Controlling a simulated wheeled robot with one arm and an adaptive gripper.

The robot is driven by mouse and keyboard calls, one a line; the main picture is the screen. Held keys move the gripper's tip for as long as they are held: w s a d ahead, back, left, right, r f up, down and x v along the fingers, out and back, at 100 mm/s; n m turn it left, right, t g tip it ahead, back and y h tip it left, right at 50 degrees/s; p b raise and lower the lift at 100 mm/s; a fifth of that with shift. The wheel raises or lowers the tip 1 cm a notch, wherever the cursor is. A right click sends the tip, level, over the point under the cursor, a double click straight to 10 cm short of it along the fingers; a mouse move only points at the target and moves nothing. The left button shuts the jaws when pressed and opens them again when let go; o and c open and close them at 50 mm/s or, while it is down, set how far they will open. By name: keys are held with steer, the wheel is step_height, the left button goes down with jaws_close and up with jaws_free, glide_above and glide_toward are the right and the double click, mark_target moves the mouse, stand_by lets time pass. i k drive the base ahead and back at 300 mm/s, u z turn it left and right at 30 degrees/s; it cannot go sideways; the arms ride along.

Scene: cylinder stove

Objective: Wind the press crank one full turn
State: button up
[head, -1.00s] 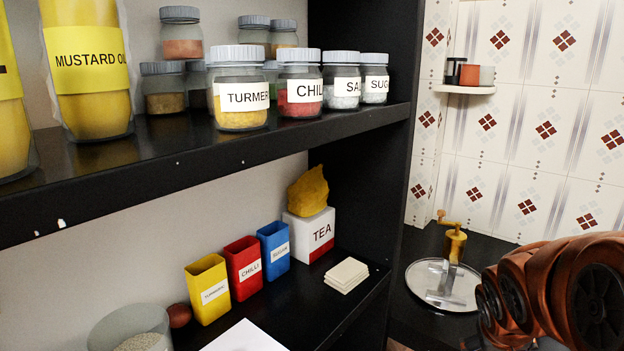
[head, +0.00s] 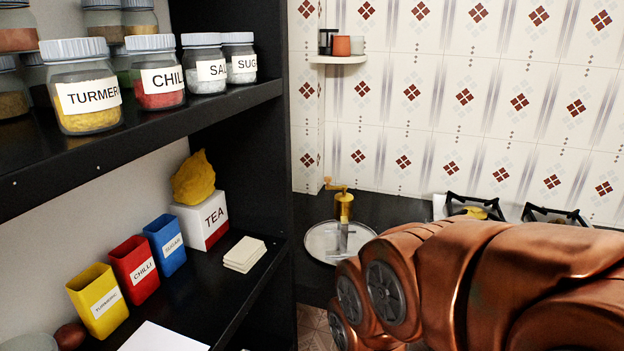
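The press (head: 344,207) is a small brass-coloured cylinder standing at a round, light metal plate (head: 318,245) on the dark counter. Its crank (head: 333,186) sticks out at the top toward the left, with a small orange-brown knob at its end. A grey upright part shows below the brass body. My copper-coloured arm fills the lower right and covers the right edge of the plate. My gripper is not in view, so its state and its distance from the crank do not show.
A black shelf unit with jars (head: 85,95) stands at the left, its side panel close to the plate. A tea box (head: 205,220) and open tins stand on its lower shelf. Stove burners (head: 470,207) are at the right. A small wall shelf (head: 338,59) hangs above.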

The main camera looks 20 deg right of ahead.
mark_target(328, 178)
steer(key=k, duration=0.65)
steer(key=z, duration=0.75)
steer(key=i, duration=1.35)
steer(key=z, duration=0.05)
